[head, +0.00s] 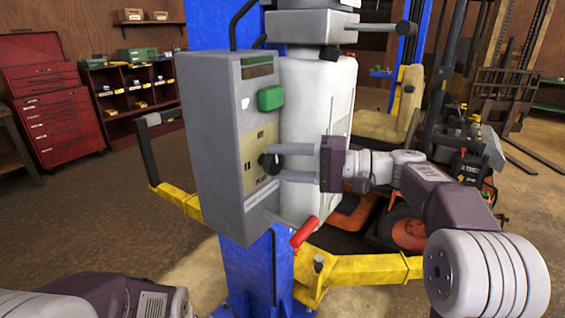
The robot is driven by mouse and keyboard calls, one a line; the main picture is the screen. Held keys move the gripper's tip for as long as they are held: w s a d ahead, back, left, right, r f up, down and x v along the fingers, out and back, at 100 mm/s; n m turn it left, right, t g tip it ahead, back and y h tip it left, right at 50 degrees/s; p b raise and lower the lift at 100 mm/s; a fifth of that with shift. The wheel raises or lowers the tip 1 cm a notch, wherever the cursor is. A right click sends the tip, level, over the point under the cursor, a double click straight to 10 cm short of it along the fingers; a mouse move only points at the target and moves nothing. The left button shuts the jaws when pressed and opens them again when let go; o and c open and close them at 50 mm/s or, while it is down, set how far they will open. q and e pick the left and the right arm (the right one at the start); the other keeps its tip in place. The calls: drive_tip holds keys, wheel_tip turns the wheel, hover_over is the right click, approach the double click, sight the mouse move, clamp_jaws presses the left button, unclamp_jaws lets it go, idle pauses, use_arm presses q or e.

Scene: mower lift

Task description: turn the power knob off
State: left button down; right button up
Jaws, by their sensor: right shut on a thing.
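The grey control box (208,150) is mounted on the blue lift post (258,268). The black power knob (267,163) sits low on its front panel, next to a beige label plate. My right gripper (277,162) reaches in from the right with one finger above the other, and is shut on the knob. The fingers partly hide the knob, so its exact setting cannot be read. Only a link of my left arm shows at the bottom left; its gripper is out of view.
A green button box (270,98) sits above the knob. A red-handled lever (304,232) sticks out below the control box. Yellow lift arms (365,269) extend at both sides. An orange mower (408,234) stands behind my right arm. A red tool chest (48,98) stands far left.

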drive_tip(key=shift+f+m, duration=0.1)
drive_tip(key=shift+m, duration=0.5)
drive_tip(key=shift+m+y, duration=0.3)
drive_tip(key=o, duration=1.3)
drive_tip(key=shift+o, duration=0.2)
drive_tip(key=v, duration=0.9)
drive_tip(key=shift+d+f, duration=0.1)
